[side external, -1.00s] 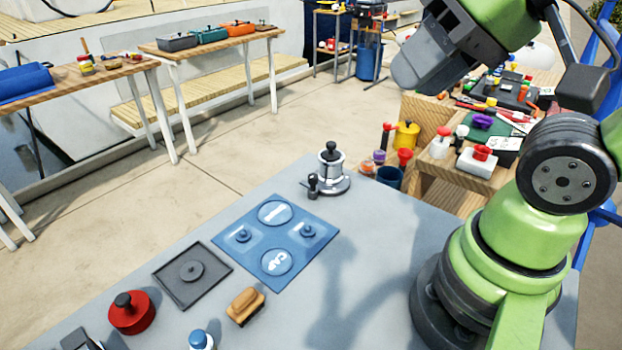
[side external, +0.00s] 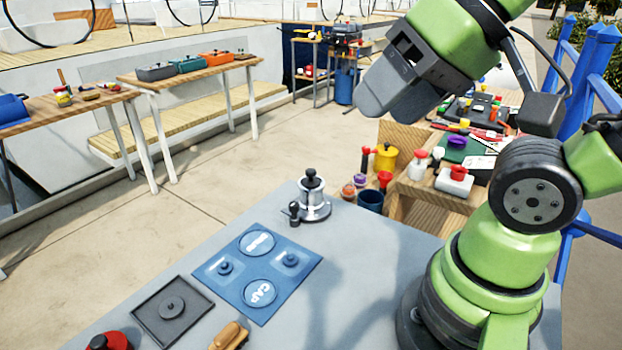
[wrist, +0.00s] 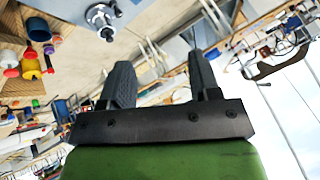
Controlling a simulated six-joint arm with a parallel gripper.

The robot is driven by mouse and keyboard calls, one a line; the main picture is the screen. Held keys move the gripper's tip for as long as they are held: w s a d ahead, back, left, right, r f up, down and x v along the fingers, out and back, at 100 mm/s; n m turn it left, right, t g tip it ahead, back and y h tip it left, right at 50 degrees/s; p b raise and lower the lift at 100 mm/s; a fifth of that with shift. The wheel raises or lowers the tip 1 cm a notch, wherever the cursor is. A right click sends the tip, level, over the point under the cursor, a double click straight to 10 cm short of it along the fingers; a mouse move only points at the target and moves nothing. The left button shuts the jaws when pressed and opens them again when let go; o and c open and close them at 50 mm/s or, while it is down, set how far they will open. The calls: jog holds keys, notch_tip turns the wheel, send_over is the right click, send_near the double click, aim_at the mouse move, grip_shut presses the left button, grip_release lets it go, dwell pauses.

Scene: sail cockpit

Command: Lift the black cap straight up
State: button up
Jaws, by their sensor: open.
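A small winch (side external: 313,203) with a silver drum and round base stands at the far end of the grey table. The black cap (side external: 312,178) sits on top of it, upright, with a knob. The winch also shows upside down at the top of the wrist view (wrist: 102,16). My gripper (wrist: 162,80) has its two dark fingers spread apart with nothing between them. In the side view, my arm's dark grey end hangs high, up and right of the winch, well apart from the cap. The fingertips are hard to make out there.
A small black handle (side external: 294,212) stands at the winch's left. A blue panel (side external: 225,287) with round lids lies in front, beside a dark tray (side external: 150,309), a wooden-backed brush (side external: 228,336) and a red pot (side external: 118,341). A cluttered wooden bench (side external: 420,190) stands right of the winch.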

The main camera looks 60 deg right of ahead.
jog(key=shift+w, duration=0.1)
jog(key=n+g+h, duration=0.2)
jog(key=n+g, duration=0.5)
jog(key=n, duration=0.1)
send_over(311, 170)
jog(key=f, duration=1.8)
jog(key=shift+s+f, duration=0.25)
jog(key=shift+s, duration=0.05)
jog(key=f, duration=0.5)
jog(key=shift+w+f, duration=0.3)
jog(key=shift+c, duration=0.5)
jog(key=c, duration=1)
